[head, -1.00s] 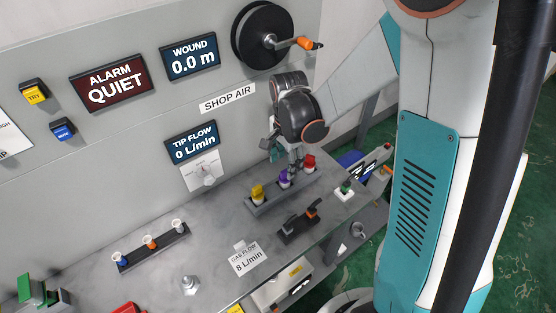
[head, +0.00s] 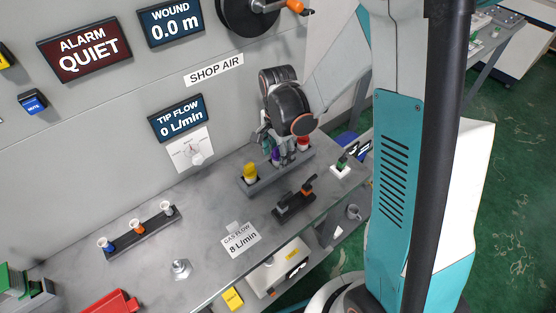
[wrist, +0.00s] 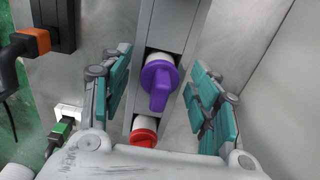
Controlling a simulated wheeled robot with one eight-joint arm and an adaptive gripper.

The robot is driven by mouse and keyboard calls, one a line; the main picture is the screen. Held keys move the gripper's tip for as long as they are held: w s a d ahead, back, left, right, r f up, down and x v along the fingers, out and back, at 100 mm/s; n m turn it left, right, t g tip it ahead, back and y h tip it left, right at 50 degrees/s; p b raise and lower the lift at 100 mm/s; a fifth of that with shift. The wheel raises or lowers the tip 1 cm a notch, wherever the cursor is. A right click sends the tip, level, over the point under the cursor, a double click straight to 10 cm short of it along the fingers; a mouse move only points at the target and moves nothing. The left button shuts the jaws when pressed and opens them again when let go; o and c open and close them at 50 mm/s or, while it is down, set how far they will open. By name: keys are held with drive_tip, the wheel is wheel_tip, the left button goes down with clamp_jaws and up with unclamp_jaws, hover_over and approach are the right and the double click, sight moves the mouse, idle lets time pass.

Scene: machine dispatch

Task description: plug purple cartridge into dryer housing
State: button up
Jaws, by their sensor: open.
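The purple cartridge (wrist: 160,82) stands in a grey rack (wrist: 163,25). In the wrist view it sits between the two teal-padded fingers of my gripper (wrist: 162,95), with a gap on each side. My gripper is open and holds nothing. In the head view my gripper (head: 280,150) is down at the rack, and the purple cartridge (head: 275,155) is mostly hidden by the fingers. A black fixture with an orange lever (head: 293,203) stands on the bench in front of the rack; I cannot tell for sure that it is the dryer housing.
A yellow cartridge (head: 250,172) and a red cartridge (head: 303,143) share the rack. The red one also shows close to the purple in the wrist view (wrist: 144,137). A green-topped connector (head: 341,165) stands to the right. The bench middle is mostly clear.

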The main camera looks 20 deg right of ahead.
drive_tip(key=shift+c, duration=0.3)
clamp_jaws()
drive_tip(key=shift+r, duration=0.15)
drive_tip(key=shift+r+p, duration=2.55)
drive_tip(key=shift+r, duration=1.15)
